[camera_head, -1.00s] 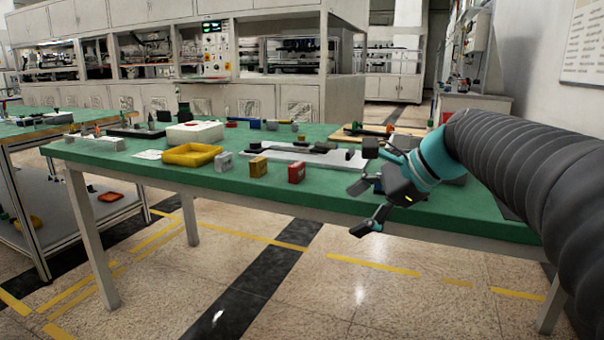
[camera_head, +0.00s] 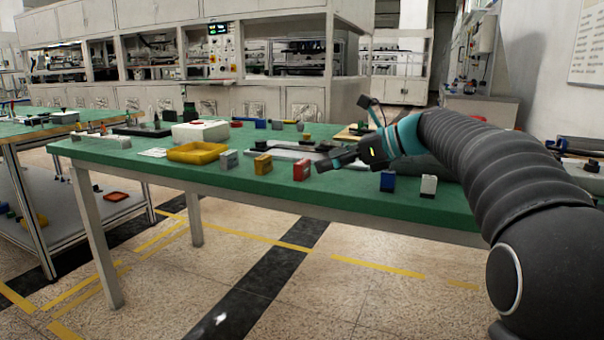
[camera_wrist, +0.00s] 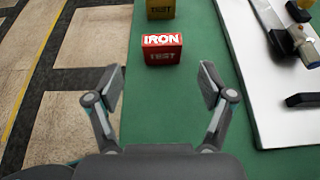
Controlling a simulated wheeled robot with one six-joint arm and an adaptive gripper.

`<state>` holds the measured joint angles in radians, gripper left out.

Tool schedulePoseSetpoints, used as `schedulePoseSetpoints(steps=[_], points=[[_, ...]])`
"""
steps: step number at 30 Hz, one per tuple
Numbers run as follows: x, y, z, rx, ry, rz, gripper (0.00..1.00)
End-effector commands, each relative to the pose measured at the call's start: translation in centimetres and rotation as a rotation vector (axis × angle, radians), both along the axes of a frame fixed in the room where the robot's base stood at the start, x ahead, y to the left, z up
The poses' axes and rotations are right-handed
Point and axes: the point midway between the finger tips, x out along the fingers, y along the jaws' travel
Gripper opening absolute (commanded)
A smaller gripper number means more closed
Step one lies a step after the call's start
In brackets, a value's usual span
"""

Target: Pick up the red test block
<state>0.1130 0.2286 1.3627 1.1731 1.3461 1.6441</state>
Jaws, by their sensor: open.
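The red test block (camera_head: 301,170) stands upright near the front edge of the green table, to the right of a yellow block. In the wrist view the red block (camera_wrist: 162,49) shows white "IRON" lettering on top and "TEST" on its side. My gripper (camera_head: 340,132) is open and empty above the table, to the right of the red block in the head view. In the wrist view my gripper's two fingers (camera_wrist: 160,84) are spread wide, and the block lies beyond their tips, between their lines. Nothing hides the block in the wrist view.
A yellow block (camera_head: 262,165) and a grey block (camera_head: 228,160) stand left of the red one. A blue block (camera_head: 387,181) and a white block (camera_head: 428,186) stand right. A white plate (camera_wrist: 262,85) with dark parts lies beside the red block. A yellow tray (camera_head: 196,152) is farther left.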

Motion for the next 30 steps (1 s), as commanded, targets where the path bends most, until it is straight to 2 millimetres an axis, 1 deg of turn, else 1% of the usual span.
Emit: schedulePoseSetpoints(steps=[1, 7, 10, 18, 21, 26, 27, 29, 30], points=[[0.1, 0.4, -0.2, 0.000, -0.001, 0.001, 0.81], [0.4, 1.1, -0.5, -0.001, -0.001, 0.000, 0.81], [0.7, 1.8, -0.9, -0.001, -0.001, 0.002, 0.81], [2.0, 4.9, -2.3, -0.001, -0.001, 0.003, 0.81], [2.2, 5.3, -2.5, -0.001, -0.001, -0.001, 0.81], [2.2, 5.3, -2.4, -0.001, -0.001, -0.001, 0.81], [2.2, 5.3, -2.4, -0.001, -0.001, -0.001, 0.76], [2.2, 5.3, -2.4, -0.001, -0.001, -0.001, 0.61], [2.2, 5.3, -2.4, -0.001, -0.001, -0.001, 0.51]])
